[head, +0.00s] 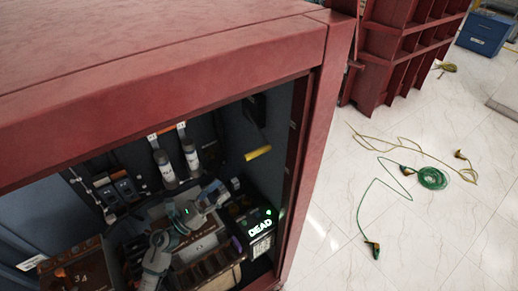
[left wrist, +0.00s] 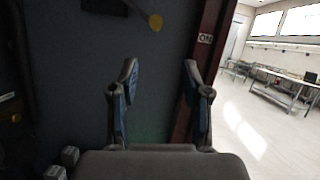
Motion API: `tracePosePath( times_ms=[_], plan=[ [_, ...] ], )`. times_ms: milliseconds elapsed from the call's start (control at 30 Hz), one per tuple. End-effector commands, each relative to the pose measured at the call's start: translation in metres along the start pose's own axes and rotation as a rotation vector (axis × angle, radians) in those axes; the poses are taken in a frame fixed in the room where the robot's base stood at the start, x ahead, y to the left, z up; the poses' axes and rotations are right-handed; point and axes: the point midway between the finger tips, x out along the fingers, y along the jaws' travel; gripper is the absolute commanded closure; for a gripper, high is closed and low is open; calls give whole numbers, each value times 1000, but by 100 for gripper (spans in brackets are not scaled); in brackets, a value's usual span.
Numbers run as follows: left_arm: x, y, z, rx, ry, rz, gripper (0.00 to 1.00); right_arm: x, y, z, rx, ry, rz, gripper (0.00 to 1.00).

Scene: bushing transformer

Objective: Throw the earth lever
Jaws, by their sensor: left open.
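The earth lever shows in the head view as a yellow grip (head: 258,153) below a dark mount on the inner right wall of the red cabinet. In the left wrist view a round yellow end (left wrist: 155,22) on a dark rod shows at the top, beyond the fingers. My left gripper (left wrist: 160,85) is open and empty, its two fingers apart, with the lever end ahead of it and not between the fingers. In the head view my left gripper (head: 220,190) is inside the cabinet, below and left of the yellow grip. My right gripper does not show.
The red cabinet (head: 170,60) has a solid roof and right post (head: 315,130) around the opening. Inside are two bushings (head: 164,170) and a lit DEAD display (head: 260,228). An ON label (left wrist: 205,39) is on the post. Green cable (head: 432,178) lies on the floor outside.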

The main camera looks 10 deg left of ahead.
Motion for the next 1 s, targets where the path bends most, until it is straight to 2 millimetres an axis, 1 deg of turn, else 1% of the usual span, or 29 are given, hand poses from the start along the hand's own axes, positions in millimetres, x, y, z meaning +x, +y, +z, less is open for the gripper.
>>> tracePosePath(
  times_ms=[100,133,233,500,633,700,800,1000],
  plan=[
    [20,4,5,-6,-5,1,52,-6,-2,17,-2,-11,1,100],
    [27,4,5,-6,-5,1,52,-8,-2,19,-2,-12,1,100],
    [50,6,6,-9,-7,3,52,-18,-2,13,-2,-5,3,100],
    [116,4,6,-11,-6,3,52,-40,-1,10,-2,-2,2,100],
    [141,3,4,-10,-5,3,52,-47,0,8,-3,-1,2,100],
    [151,3,2,-9,-4,4,52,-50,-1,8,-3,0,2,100],
    [161,3,1,-11,-3,4,52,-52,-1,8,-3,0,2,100],
    [165,5,1,-12,-4,5,52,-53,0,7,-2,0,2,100]
  ],
)
